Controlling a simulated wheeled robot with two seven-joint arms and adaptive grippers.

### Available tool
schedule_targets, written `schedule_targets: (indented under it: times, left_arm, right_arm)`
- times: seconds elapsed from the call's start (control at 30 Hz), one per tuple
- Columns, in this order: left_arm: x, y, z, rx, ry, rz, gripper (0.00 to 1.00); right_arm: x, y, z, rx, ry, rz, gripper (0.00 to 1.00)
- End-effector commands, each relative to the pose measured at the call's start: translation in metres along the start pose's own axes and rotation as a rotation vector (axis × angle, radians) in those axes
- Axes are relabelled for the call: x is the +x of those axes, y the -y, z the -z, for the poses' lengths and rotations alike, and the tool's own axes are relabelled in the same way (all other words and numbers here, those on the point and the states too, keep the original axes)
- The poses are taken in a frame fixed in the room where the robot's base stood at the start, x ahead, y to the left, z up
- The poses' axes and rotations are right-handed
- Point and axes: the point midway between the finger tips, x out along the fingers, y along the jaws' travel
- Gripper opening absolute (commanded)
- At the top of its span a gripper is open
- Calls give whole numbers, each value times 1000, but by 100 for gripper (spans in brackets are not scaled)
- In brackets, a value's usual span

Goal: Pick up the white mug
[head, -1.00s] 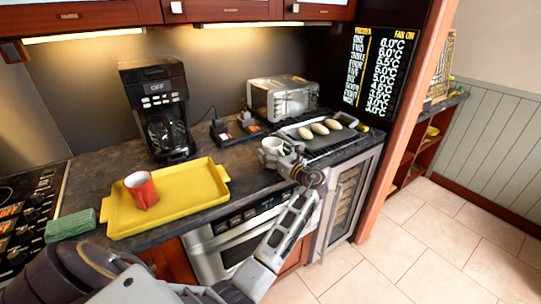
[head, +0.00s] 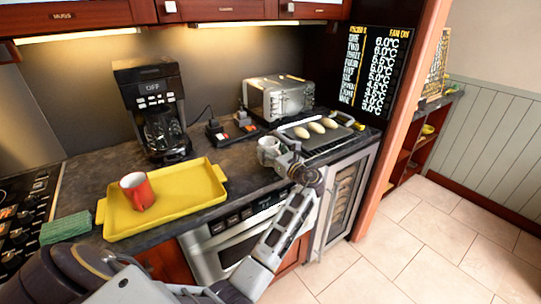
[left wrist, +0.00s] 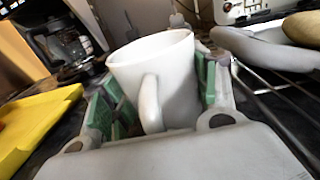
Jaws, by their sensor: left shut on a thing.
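The white mug (head: 268,150) is at the counter's front edge in the head view, right of the yellow tray. It fills the middle of the left wrist view (left wrist: 165,80), upright or slightly tilted, its handle towards the camera. My left gripper (head: 287,158) is shut on the mug, with a green finger pad on each side of it (left wrist: 160,100). Its base is hidden, so I cannot tell whether it touches the counter. My right gripper is not in view.
A yellow tray (head: 185,200) holds a red cup (head: 137,191). A coffee maker (head: 152,108) and a toaster (head: 278,98) stand behind. A dark tray with several pale oblong items (head: 316,127) lies just right of the mug. A green sponge (head: 66,228) is at left.

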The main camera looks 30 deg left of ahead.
Motion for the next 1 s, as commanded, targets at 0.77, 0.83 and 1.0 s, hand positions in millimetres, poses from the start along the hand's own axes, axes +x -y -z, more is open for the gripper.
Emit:
schedule_targets:
  times: [0.77,0.83,1.0]
  left_arm:
    - [0,0,-48,-4,2,-1,26]
    - [0,0,-58,-4,2,-1,26]
    - [0,0,-82,-4,1,0,26]
  right_arm:
    - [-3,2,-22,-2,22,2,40]
    - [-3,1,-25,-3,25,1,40]
    - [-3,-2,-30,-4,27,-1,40]
